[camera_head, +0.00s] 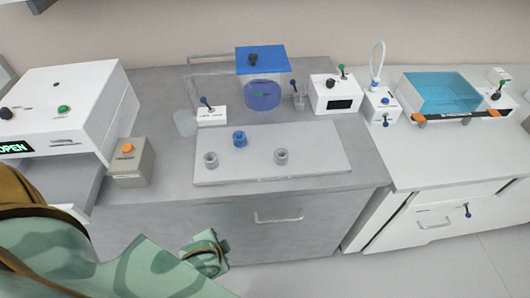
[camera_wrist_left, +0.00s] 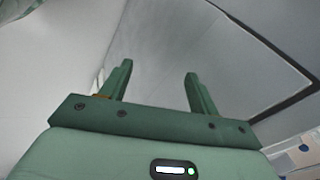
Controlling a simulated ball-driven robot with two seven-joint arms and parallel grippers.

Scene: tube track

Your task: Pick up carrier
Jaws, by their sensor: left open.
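A small blue round piece (camera_head: 239,138) and two grey round pieces, one on the left (camera_head: 210,159) and one on the right (camera_head: 281,156), stand apart on a pale flat plate (camera_head: 325,145). They look like small tube carriers; I cannot tell which one is the carrier meant. My left gripper (camera_wrist_left: 155,80) is open, with nothing between its two green fingers. In the head view my left arm is low, in front of the counter and below the plate, well away from the pieces. My right gripper is out of view.
Behind the plate stand a blue-lidded vessel (camera_head: 262,92) and a white box with knobs (camera_head: 335,95). A blue basin (camera_head: 440,92) is at the right. A white machine (camera_head: 70,105) and a grey box with an orange button (camera_head: 130,165) are at the left. The plate's right part is clear.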

